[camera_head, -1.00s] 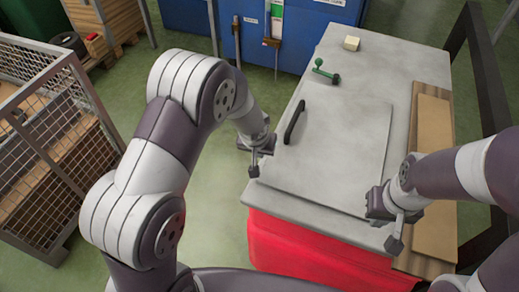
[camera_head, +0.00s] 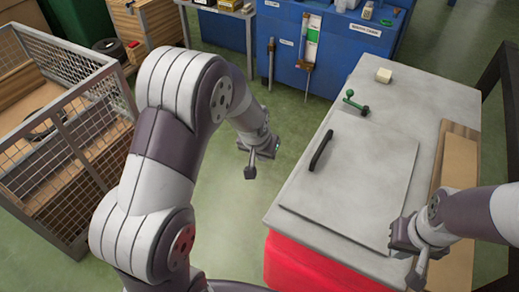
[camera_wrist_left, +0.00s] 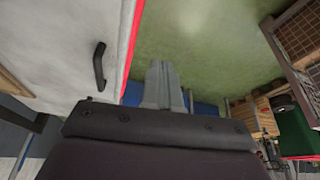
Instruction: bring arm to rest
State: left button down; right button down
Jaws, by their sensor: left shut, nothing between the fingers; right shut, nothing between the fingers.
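My left gripper (camera_head: 250,166) is shut and empty over the green floor, left of the grey-topped table (camera_head: 300,205) and apart from it. In the left wrist view my left gripper's shut fingers (camera_wrist_left: 165,82) show above the floor. My right gripper (camera_head: 418,268) is shut and empty over the table's near right part. Whether it touches the table cannot be told.
On the table are a flat panel (camera_head: 365,175) with a black handle (camera_head: 321,150), a green lever (camera_head: 354,102) and a pale block (camera_head: 383,76). A mesh cage (camera_head: 60,150) stands left. A blue cabinet (camera_head: 345,45) stands behind. The floor between cage and table is clear.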

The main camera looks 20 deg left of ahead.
pick_arm(q)
jog(key=s+r+g, duration=0.1)
jog(key=s+r, duration=0.1)
jog(key=s, duration=0.7)
jog(key=s+r+g, duration=0.1)
jog(key=s+r, duration=0.1)
jog(key=s, duration=0.7)
jog(key=shift+a+g, duration=0.3)
jog(key=shift+a, duration=0.05)
jog(key=shift+s+r, duration=0.15)
jog(key=shift+s, duration=0.05)
jog(key=shift+w, duration=0.15)
